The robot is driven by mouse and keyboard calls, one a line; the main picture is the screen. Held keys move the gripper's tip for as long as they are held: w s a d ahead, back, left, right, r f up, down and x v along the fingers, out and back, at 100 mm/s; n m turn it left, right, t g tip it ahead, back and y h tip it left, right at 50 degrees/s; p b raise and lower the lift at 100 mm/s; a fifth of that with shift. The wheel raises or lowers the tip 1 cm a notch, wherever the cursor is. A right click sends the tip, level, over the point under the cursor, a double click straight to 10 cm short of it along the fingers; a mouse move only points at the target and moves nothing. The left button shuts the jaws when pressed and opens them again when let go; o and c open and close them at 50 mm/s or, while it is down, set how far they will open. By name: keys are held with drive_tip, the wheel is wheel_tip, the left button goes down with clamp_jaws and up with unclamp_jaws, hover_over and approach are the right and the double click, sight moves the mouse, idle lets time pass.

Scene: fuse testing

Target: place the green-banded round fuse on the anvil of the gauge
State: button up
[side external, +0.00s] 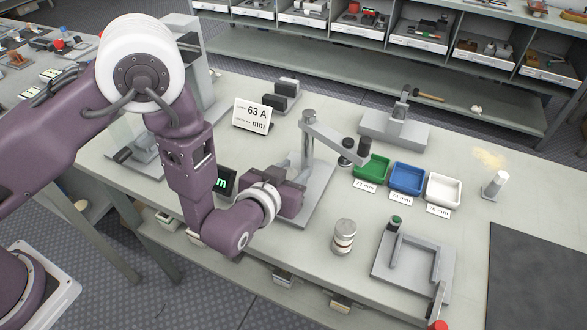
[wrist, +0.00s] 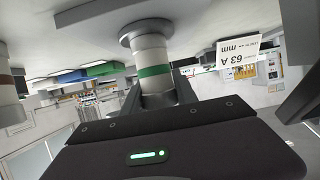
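In the wrist view, which is upside down, the green-banded round fuse (wrist: 154,72) is white with a grey cap, upright between the fingers of my gripper (wrist: 160,96). The fingers look shut on its near cap. Its other end meets a wider grey disc (wrist: 145,28), which looks like the anvil; I cannot tell whether they touch. In the side view, my gripper (side external: 291,197) is low over the gauge's base plate (side external: 317,197), in front of the gauge post (side external: 307,145). There the fingers, the fuse and the anvil are hidden. The gauge's swing arm (side external: 330,137) extends right.
Another round fuse (side external: 344,238) stands right of my gripper; a brown-banded one shows at the wrist view's left edge (wrist: 6,88). Green (side external: 372,168), blue (side external: 406,178) and white (side external: 443,189) trays lie farther right. The 63 A sign (side external: 252,116) stands behind.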

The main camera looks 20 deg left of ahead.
drive_tip(key=o, duration=0.3)
drive_tip(key=shift+o, duration=0.2)
drive_tip(key=shift+r, duration=0.1)
drive_tip(key=v, duration=1.2)
drive_tip(key=shift+r, duration=0.1)
